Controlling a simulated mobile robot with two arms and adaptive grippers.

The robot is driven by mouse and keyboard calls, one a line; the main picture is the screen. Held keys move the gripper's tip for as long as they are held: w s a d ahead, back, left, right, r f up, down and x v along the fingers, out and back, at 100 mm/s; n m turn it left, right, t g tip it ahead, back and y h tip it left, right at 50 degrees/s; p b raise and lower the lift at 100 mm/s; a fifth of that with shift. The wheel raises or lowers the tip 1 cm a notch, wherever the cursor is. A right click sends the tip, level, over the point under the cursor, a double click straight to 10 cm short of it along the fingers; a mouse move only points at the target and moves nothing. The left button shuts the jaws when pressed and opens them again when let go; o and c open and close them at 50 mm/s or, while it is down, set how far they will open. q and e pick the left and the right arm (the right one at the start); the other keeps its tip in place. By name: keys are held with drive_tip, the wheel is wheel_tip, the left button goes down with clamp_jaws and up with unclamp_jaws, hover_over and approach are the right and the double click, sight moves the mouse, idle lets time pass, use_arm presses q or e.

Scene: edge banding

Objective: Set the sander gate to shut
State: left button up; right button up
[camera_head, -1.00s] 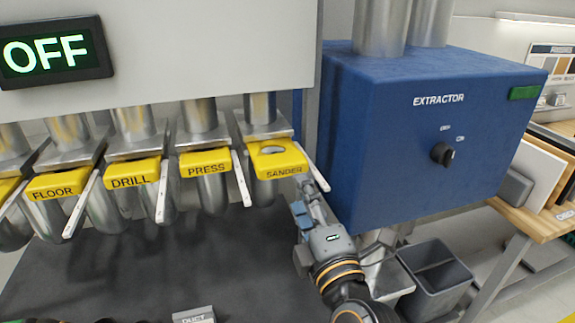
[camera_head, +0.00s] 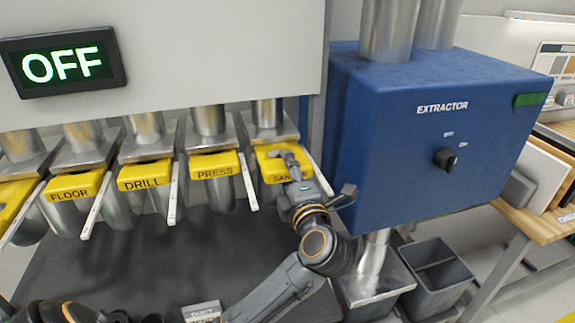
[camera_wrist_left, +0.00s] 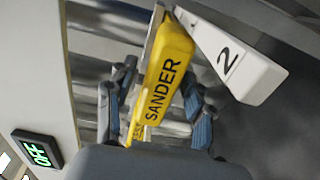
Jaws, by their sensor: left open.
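The sander gate's yellow tab (camera_head: 267,163) is at the right end of the row of duct gates, below a metal duct. My left gripper (camera_head: 315,178) is at this tab in the head view and covers part of its lettering. In the left wrist view, the tab (camera_wrist_left: 165,72), marked SANDER, lies between the open fingers of the left gripper (camera_wrist_left: 158,85), one finger on each side. I cannot tell whether either finger touches it. My right gripper does not show.
The press gate (camera_head: 214,166), drill gate (camera_head: 145,177) and floor gate (camera_head: 75,188) stand to the left, with thin white strips between them. The blue extractor box (camera_head: 400,150) is close on the right. A display (camera_head: 65,66) reads OFF. Grey bins (camera_head: 436,275) stand below.

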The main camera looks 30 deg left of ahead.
use_arm(q)
drive_tip(key=shift+w+a, duration=0.25)
